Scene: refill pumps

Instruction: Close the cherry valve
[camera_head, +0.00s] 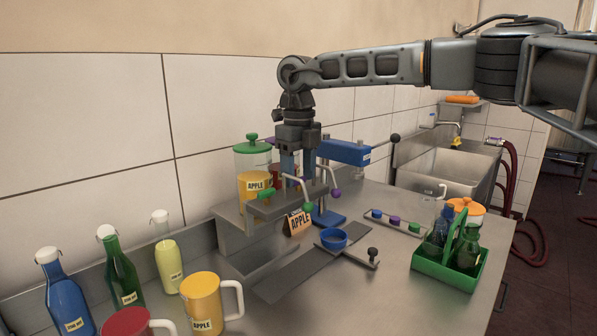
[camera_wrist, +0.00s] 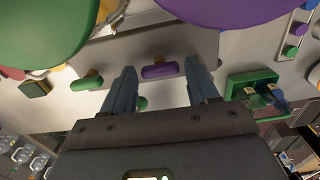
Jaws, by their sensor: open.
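My gripper (camera_head: 299,176) points down over the row of taps on the steel dispenser ledge, with its two fingers apart. In the wrist view my gripper (camera_wrist: 162,78) has a purple valve handle (camera_wrist: 160,71) in the gap between its fingertips; I cannot tell whether they touch it. A green valve handle (camera_wrist: 87,82) lies left of the left finger. In the head view bent silver taps carry a purple knob (camera_head: 335,192) and a green knob (camera_head: 308,207). No cherry label is readable, so I cannot tell which valve is cherry.
A green-lidded jar (camera_head: 252,157) and a yellow APPLE jar (camera_head: 254,187) stand behind the taps. A blue press (camera_head: 345,152) stands right of my gripper.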

